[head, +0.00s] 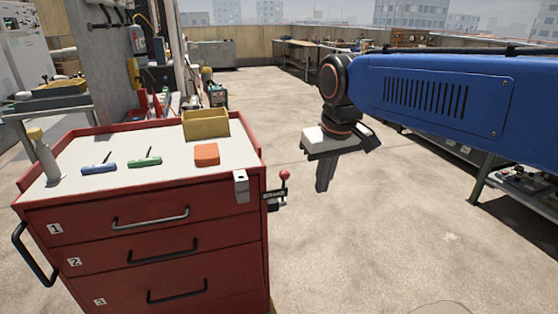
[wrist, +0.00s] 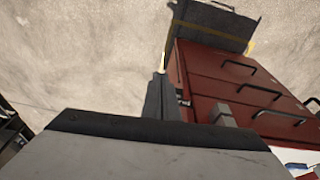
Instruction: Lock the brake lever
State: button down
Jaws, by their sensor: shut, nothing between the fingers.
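The brake lever (head: 284,178) is a short upright lever with a red ball knob. It is on a small bracket marked with dark lettering (head: 274,195) on the right side of the red tool cabinet (head: 150,235). My gripper (head: 324,186) is shut and empty, pointing down over open floor to the right of the lever, apart from it. In the wrist view the shut fingers (wrist: 160,95) are beside the red cabinet (wrist: 225,85). The lever's knob cannot be made out there.
On the cabinet top are a yellow bin (head: 206,125), an orange block (head: 207,154), a blue-handled tool (head: 98,167), a green-handled tool (head: 145,162) and a bottle (head: 45,157). A workbench (head: 500,180) stands at the right. The floor between (head: 400,240) is clear.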

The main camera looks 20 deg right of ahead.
jog(key=w+a+r+g, duration=0.1)
jog(key=w+a+r, duration=0.2)
jog(key=w, duration=0.7)
jog(key=w+a+r+n+g, duration=0.1)
jog(key=w+r, duration=0.4)
jog(key=w, duration=0.6)
jog(key=a+g, duration=0.1)
jog(key=a, duration=0.1)
jog(key=shift+w+a+h, duration=0.25)
jog(key=shift+a+h, duration=0.05)
jog(key=s+d+f, duration=0.1)
jog(key=s+f, duration=0.3)
jog(key=f, duration=0.6)
jog(key=shift+s+f, duration=0.15)
jog(key=shift+f, duration=0.2)
jog(key=shift+d, duration=0.1)
